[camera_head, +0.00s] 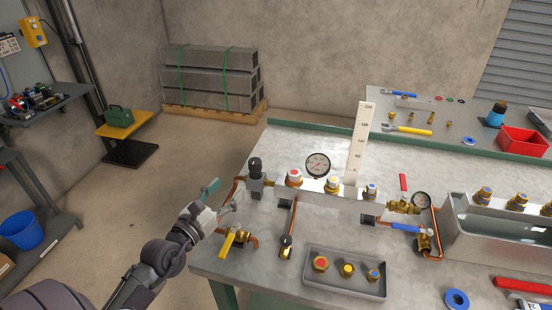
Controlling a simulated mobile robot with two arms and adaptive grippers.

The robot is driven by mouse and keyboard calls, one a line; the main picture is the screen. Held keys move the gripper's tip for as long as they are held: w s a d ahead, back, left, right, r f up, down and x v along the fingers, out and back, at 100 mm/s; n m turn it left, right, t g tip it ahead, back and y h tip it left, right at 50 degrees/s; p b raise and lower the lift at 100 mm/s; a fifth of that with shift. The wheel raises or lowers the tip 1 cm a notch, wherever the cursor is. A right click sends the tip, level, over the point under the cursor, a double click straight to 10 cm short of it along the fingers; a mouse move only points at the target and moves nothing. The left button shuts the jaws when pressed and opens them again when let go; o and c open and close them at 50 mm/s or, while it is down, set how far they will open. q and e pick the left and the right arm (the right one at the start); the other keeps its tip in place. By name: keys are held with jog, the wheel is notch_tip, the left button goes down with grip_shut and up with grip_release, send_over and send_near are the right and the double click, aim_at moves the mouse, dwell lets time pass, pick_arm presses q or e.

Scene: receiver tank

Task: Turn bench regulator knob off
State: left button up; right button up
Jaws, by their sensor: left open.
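The bench regulator's black knob (255,165) stands upright on a dark grey body at the left end of the grey manifold (322,186), on the workbench. My left gripper (225,194) is open and empty at the bench's left edge, in the camera head view. It is to the left of the knob and lower in the picture, apart from it. One teal finger pad points up and right. I cannot read any mark on the knob. My right gripper is not in view.
A yellow-handled valve (228,242) with copper pipe is close to my left gripper. A gauge (318,164) and tall white scale (360,143) rise behind the manifold. A grey tray (345,284) of fittings sits in front. Bare benchtop lies behind the manifold.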

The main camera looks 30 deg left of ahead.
aim_at(251, 167)
pick_arm(q)
jog(key=w+p, duration=0.1)
jog(key=w, duration=0.4)
jog(key=w+p, duration=0.1)
jog(key=w, duration=0.5)
jog(key=shift+w+d, duration=0.2)
jog(key=shift+w, duration=0.95)
jog(key=c, duration=1.2)
jog(key=shift+o, duration=0.2)
jog(key=shift+r+p, duration=0.2)
jog(key=shift+p, duration=0.8)
jog(key=shift+f+n+y+p, duration=0.1)
jog(key=shift+n+y+p, duration=0.25)
jog(key=shift+y, duration=0.15)
jog(key=shift+f, duration=0.1)
